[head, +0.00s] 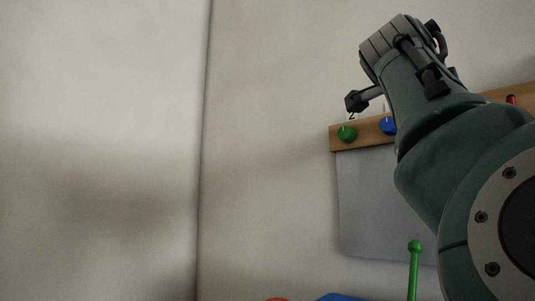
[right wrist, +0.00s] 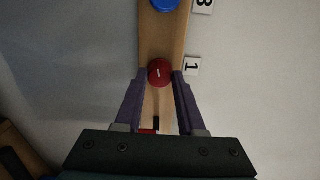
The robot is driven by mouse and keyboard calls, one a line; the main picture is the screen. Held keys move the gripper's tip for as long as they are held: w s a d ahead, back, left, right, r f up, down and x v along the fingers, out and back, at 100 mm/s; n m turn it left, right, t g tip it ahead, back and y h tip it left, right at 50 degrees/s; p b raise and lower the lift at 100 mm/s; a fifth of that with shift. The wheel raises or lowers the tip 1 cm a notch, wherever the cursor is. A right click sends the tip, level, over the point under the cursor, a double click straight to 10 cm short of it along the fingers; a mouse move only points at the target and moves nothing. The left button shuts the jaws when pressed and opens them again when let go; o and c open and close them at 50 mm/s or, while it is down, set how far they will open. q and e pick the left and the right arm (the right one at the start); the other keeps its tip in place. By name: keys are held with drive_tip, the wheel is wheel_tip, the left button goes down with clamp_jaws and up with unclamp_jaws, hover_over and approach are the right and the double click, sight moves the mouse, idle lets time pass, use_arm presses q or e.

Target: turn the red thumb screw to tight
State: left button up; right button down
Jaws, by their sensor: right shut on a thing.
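The red thumb screw (right wrist: 160,71) sits on a wooden rail (right wrist: 163,37) in the right wrist view, beside a tag marked 1. A short white line shows on its face, slightly tilted. My right gripper (right wrist: 161,77) has its two purple fingers on either side of the screw and is shut on it. In the head view my right arm covers this part of the rail, so the screw and the fingertips are hidden there. My left gripper is in neither view.
A blue knob (head: 388,125) and a green knob (head: 347,133) sit on the same rail. A small red and black piece (head: 511,100) shows near its right end. A grey panel (head: 365,205) hangs below. A green rod (head: 414,270) stands lower down. The wall at left is bare.

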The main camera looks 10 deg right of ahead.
drive_tip(key=shift+f+m, duration=0.15)
drive_tip(key=shift+m, duration=1.05)
drive_tip(key=c, duration=1)
unclamp_jaws()
drive_tip(key=o, duration=0.5)
